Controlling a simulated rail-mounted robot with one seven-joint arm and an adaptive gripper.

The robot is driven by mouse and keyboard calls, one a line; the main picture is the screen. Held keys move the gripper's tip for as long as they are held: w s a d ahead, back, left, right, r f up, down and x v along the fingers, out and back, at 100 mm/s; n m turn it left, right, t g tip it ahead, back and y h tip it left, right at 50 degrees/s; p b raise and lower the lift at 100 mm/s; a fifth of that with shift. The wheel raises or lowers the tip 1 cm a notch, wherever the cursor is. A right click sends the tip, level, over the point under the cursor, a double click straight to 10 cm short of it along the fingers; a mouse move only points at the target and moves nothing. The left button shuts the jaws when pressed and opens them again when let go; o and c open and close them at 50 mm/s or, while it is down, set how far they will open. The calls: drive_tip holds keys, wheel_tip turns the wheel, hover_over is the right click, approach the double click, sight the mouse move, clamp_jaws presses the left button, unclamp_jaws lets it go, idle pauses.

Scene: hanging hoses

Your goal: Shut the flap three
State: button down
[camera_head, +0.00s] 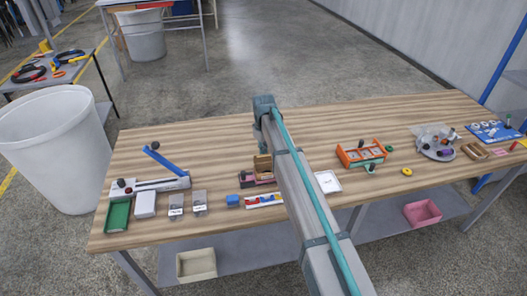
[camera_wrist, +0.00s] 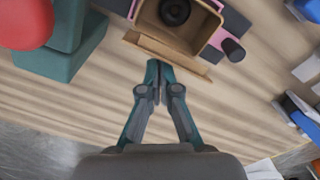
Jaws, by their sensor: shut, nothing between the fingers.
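A small open brown box (camera_wrist: 201,43) with a dark round thing inside shows at the top of the wrist view. A brown flap (camera_wrist: 166,54) stands out from its near edge, open. I see no number on it, so I cannot tell whether it is flap three. In the head view the brown box (camera_head: 262,163) stands mid-table, partly behind my arm. My gripper (camera_wrist: 160,80) is shut and empty, its fingertips close below the flap; I cannot tell whether they touch it. In the head view my arm hides the gripper.
A red rounded thing (camera_wrist: 22,22) on a teal block (camera_wrist: 68,40) is close at the upper left of the wrist view. The table's far strip is clear.

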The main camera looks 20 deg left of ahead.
sight(265, 157)
drive_tip(key=shift+s+d, duration=0.45)
drive_tip(key=shift+s, duration=0.25)
drive_tip(key=shift+s+d, duration=0.4)
drive_tip(key=shift+s, duration=0.25)
drive_tip(key=shift+s+d, duration=0.15)
drive_tip(key=shift+s+d+r, duration=0.2)
drive_tip(key=shift+s+d, duration=0.25)
drive_tip(key=shift+s, duration=0.3)
drive_tip(key=shift+f+b, duration=0.35)
drive_tip(key=shift+f, duration=1.3)
wheel_tip(265, 157, up, 8)
drive_tip(key=p, duration=0.4)
idle(0.4)
idle(0.3)
